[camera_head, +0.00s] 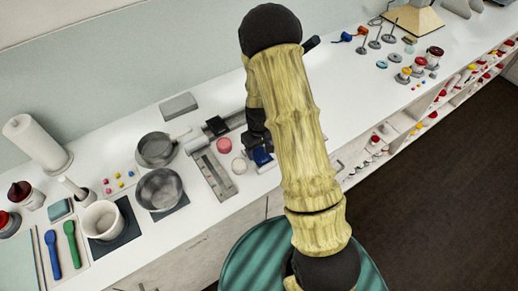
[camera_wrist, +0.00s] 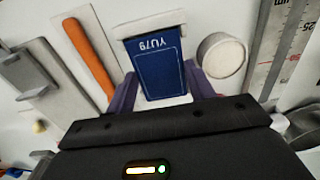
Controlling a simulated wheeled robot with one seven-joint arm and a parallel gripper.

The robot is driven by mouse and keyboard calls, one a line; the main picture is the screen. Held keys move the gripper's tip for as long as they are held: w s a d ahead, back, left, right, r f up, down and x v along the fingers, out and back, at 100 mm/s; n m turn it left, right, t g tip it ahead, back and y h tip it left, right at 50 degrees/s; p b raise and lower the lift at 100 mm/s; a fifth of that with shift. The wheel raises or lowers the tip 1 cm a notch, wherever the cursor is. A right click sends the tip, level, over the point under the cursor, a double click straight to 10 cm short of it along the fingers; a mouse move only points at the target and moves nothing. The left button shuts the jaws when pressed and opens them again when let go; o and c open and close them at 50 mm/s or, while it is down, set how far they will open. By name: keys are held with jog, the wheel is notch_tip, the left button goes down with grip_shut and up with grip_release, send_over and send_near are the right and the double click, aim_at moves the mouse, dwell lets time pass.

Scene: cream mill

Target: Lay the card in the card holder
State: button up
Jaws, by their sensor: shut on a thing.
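A blue card (camera_wrist: 160,75) printed "YU79" sits between the two purple fingers of my gripper (camera_wrist: 160,92) in the wrist view. My gripper is shut on it. The far end of the card meets a cream bar with a raised edge (camera_wrist: 140,26), which looks like part of the card holder. I cannot tell whether the card rests in it or is held just above it. In the head view the blue card (camera_head: 262,157) shows small below my dark gripper (camera_head: 258,146), close to the counter, and my arm hides much of the area around it.
A white round cup (camera_wrist: 222,55) stands close right of the card, with a steel ruler (camera_wrist: 283,50) beyond. An orange-handled tool (camera_wrist: 92,58) lies to the left. In the head view, metal pans (camera_head: 160,189) and a pink disc (camera_head: 224,146) stand left on the white counter.

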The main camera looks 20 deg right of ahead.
jog(key=shift+f, duration=0.2)
jog(key=o, duration=1)
jog(key=shift+o, duration=0.2)
jog(key=shift+r, duration=0.15)
notch_tip(320, 180, up, 17)
jog(key=b, duration=0.3)
jog(key=shift+r, duration=0.1)
jog(key=s+m+t, duration=0.2)
jog(key=s+m, duration=0.1)
jog(key=s, duration=1.1)
jog(key=shift+s+r+m+t, duration=0.15)
jog(key=shift+r+m+t, duration=0.05)
jog(key=shift+m+t, duration=0.1)
